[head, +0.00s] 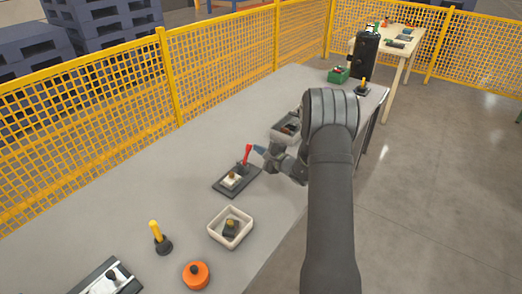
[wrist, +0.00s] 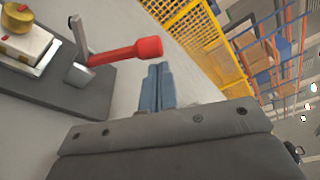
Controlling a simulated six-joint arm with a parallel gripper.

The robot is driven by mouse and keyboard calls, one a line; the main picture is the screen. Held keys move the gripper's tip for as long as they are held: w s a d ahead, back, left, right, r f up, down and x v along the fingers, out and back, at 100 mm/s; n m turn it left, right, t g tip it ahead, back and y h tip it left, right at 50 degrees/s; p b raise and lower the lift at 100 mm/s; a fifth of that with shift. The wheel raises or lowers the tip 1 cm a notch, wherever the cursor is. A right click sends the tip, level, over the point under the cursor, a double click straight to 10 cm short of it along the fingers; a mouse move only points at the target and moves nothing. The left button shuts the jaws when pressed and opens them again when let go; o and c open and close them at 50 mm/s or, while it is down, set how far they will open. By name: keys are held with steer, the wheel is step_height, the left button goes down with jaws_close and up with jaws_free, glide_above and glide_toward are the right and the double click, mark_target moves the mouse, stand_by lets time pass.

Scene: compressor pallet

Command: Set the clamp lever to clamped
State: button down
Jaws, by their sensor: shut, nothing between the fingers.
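The clamp lever (head: 247,154) has a red handle and stands up from a dark base plate (head: 224,190) on the grey table. In the wrist view the red lever (wrist: 130,51) points toward the right from a metal bracket on the plate (wrist: 92,95). A white block with a brass-coloured piece (head: 231,177) sits on the same plate, beside the bracket. My gripper (head: 258,149) is just right of the red handle in the head view. Its blue fingers (wrist: 158,68) are shut and empty, close to the handle's end; whether they touch it I cannot tell.
A white tray (head: 214,237) with a part in it, an orange round piece (head: 196,276) and a yellow-topped post (head: 157,234) stand nearer. A grey bin (head: 280,135) is partly behind my arm. Yellow mesh fencing (head: 90,105) runs behind the table. The table left of the plate is clear.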

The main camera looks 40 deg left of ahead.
steer(key=shift+s+r+n, duration=0.25)
steer(key=shift+s+n, duration=0.1)
steer(key=shift+n, duration=0.15)
steer(key=s+r+n+y, duration=0.1)
steer(key=s+n+y, duration=0.1)
steer(key=s+n, duration=0.5)
steer(key=shift+r+n+t, duration=0.15)
steer(key=shift+n+t, duration=0.15)
steer(key=shift+n, duration=0.6)
steer(key=shift+s, duration=0.2)
stand_by(0.4)
steer(key=w+d, duration=0.1)
steer(key=d, duration=1)
steer(key=shift+d+r, duration=0.3)
steer(key=shift+w, duration=0.1)
